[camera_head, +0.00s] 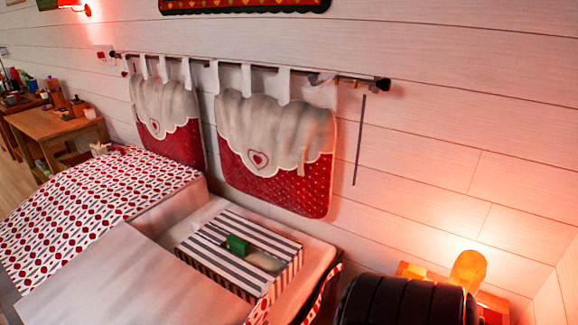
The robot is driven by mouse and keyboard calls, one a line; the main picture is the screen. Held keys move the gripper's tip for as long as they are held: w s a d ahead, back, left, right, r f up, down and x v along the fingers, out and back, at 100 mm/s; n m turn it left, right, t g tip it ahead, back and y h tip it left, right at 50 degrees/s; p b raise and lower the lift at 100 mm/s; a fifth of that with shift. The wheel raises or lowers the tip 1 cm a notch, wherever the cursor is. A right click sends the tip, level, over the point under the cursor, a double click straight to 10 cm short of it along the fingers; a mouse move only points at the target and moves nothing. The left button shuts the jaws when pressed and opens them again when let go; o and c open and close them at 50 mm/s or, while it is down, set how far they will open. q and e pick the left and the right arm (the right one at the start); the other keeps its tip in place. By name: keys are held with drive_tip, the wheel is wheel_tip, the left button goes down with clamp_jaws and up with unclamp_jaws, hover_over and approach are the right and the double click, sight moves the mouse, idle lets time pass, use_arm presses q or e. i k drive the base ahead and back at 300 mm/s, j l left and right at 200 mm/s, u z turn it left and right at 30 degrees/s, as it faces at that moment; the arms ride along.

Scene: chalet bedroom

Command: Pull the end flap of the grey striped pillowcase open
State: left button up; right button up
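The striped pillow (218,267) lies flat at the head end of the bed, in the lower middle of the head view. Its case has dark grey and white stripes and looks full and box-like. A small green object (237,245) rests on top of it, with a pale rounded shape (265,262) beside it. I cannot make out the end flap or whether it is open. Neither of my grippers shows in this view.
The bed has a red-and-white patterned cover (85,205). Two red-and-white cushions (275,155) hang from a wall rail (230,65) behind it. A glowing lamp (468,270) stands at the lower right, near a dark ribbed shape. A wooden table (50,124) stands at the left.

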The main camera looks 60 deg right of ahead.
sight(276, 288)
drive_tip(key=z, duration=1.65)
